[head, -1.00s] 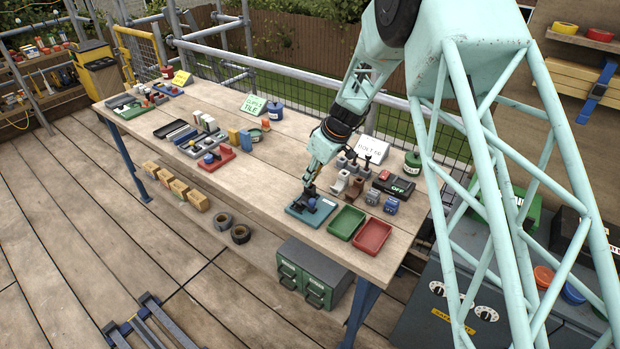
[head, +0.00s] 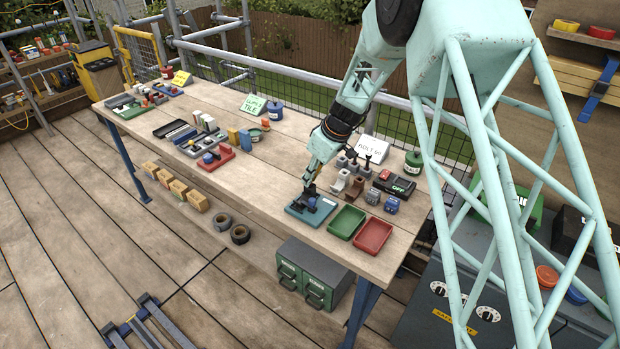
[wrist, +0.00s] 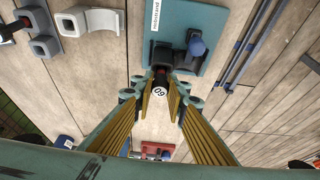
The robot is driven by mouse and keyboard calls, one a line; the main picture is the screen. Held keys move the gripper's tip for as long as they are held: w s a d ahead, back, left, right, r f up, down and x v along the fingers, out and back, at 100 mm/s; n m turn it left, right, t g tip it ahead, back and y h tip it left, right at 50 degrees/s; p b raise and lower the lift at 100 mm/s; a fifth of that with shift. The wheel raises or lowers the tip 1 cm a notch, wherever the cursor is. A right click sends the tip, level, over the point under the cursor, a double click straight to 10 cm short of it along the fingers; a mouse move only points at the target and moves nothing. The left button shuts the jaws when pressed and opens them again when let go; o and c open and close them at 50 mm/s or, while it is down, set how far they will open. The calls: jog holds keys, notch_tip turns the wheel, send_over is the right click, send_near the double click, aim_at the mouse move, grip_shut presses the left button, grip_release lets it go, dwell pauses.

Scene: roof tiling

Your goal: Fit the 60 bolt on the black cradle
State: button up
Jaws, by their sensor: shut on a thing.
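My gripper (wrist: 160,82) is shut on the 60 bolt, whose white end (wrist: 160,91) marked 60 faces the wrist camera; a bit of red shows beside it. The teal plate (wrist: 175,20) lies under and ahead of the fingertips. A dark block, seemingly the black cradle (wrist: 161,57), stands on the plate in line with the bolt, with a blue-knobbed dark part (wrist: 197,46) to its right. Whether the bolt touches the cradle is hidden. In the head view, my gripper (head: 309,190) is low over the teal plate (head: 323,213) near the bench's front edge.
A green tray (head: 346,222) and a red tray (head: 373,237) stand just right of the plate. A white cradle (head: 340,181) and a brown cradle (head: 355,188) stand behind, with grey blocks and a white sign (head: 369,149).

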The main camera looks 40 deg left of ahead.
dwell(0.3)
jog(key=o, duration=0.9)
jog(key=shift+r, duration=0.15)
jog(key=shift+r+p, duration=0.35)
jog(key=shift+r, duration=3)
